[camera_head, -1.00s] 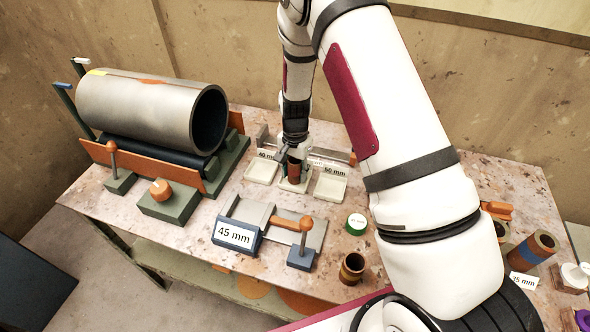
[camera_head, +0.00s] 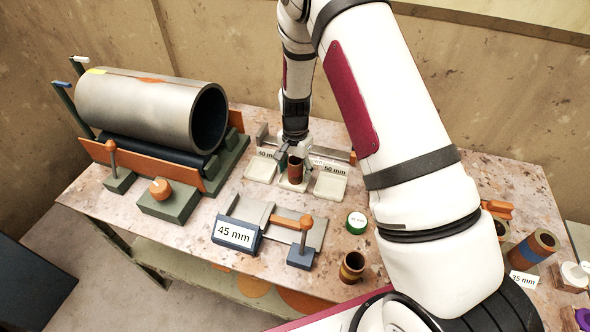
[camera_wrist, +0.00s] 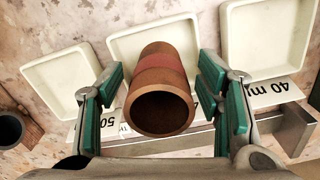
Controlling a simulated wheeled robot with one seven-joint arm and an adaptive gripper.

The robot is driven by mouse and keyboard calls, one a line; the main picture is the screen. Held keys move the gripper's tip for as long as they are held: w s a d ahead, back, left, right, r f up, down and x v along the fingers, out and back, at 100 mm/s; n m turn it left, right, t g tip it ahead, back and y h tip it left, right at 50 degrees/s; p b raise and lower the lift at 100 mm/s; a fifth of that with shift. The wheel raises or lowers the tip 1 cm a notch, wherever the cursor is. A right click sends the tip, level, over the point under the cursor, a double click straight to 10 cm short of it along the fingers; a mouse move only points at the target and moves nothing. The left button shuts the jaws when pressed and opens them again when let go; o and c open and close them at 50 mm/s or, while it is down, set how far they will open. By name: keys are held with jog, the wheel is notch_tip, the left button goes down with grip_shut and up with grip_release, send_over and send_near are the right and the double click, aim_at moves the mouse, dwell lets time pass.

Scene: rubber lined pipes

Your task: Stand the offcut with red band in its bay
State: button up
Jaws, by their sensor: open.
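The offcut with red band (camera_wrist: 163,80) is a short brown pipe piece with a reddish band. It stands upright in the middle white bay (camera_wrist: 125,47), between two other bays. It also shows in the head view (camera_head: 295,170). My gripper (camera_wrist: 165,100) is open, with its green-padded fingers on either side of the offcut and a visible gap to each. In the head view my gripper (camera_head: 293,155) is just above and around the offcut's top. The middle bay's label is mostly hidden behind the offcut and gripper.
The left bay (camera_head: 262,168) reads 40 mm and the right bay (camera_head: 330,184) 50 mm. A metal rail (camera_wrist: 295,130) runs along the bays. A large pipe (camera_head: 150,105) rests on a cradle at left. A 45 mm block (camera_head: 235,233) and another offcut (camera_head: 351,267) stand in front.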

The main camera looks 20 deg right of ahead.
notch_tip(320, 180, up, 12)
jog(key=shift+f, duration=0.2)
jog(key=s+r+n+t, duration=0.1)
jog(key=s+r+n, duration=0.1)
jog(key=s+r, duration=0.6)
jog(key=s+r+n+t, duration=0.2)
jog(key=s+r+n, duration=0.1)
jog(key=r, duration=0.9)
jog(key=s+r+n+t, duration=0.1)
jog(key=s+r+n, duration=0.1)
jog(key=s, duration=0.6)
jog(key=s+r+n+t, duration=0.1)
jog(key=s+r+n, duration=0.2)
jog(key=s, duration=0.6)
jog(key=shift+v, duration=0.75)
